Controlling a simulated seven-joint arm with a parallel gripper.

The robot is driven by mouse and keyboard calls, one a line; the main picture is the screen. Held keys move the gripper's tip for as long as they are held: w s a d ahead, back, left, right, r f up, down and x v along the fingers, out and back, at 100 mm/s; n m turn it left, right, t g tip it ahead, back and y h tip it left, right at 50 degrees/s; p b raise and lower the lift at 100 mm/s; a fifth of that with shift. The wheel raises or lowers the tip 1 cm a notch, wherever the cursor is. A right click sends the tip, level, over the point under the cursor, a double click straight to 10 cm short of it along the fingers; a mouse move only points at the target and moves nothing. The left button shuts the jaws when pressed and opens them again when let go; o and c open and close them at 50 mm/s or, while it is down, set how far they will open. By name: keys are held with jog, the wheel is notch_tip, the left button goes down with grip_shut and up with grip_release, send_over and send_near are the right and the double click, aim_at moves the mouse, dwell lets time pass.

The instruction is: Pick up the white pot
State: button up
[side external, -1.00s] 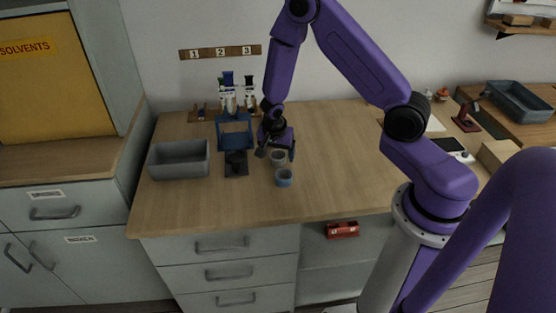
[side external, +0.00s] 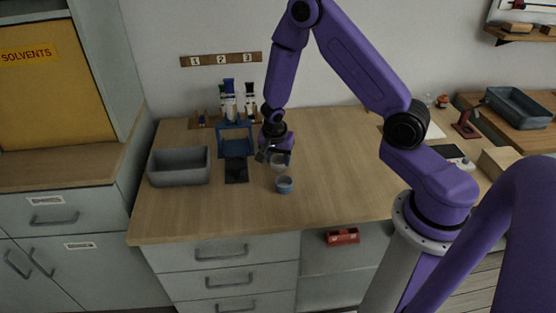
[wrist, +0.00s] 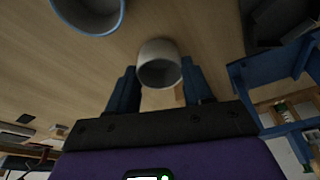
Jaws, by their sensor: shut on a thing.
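The white pot (wrist: 159,62) is a small round cup, seen with its open mouth between my gripper's two dark fingers in the wrist view. My gripper (wrist: 160,88) is shut on it. In the side view the gripper (side external: 276,157) points down over the worktop, with the pale pot (side external: 279,164) between its fingers. The fingers partly cover the pot there. I cannot tell whether its base touches the table.
A blue-grey pot (side external: 284,186) stands just in front. A black base (side external: 236,171) and a blue frame (side external: 235,141) stand to the left, with a grey bin (side external: 179,166) farther left. The worktop (side external: 335,165) to the right is clear.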

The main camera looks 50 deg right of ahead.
jog(key=shift+r, duration=0.5)
jog(key=shift+s+a+r, duration=1.15)
jog(key=shift+s+r, duration=4.4)
jog(key=shift+s, duration=1.25)
jog(key=w+a+f+m+g, duration=0.1)
jog(key=w+a+f+m, duration=0.15)
jog(key=w, duration=0.95)
jog(key=w+a+f+m+g, duration=0.1)
jog(key=w+a+f+m, duration=0.2)
jog(key=w, duration=1)
jog(key=shift+s+f+m, duration=0.2)
jog(key=shift+f+m, duration=0.05)
jog(key=shift+f, duration=1.35)
jog(key=shift+f, duration=1.1)
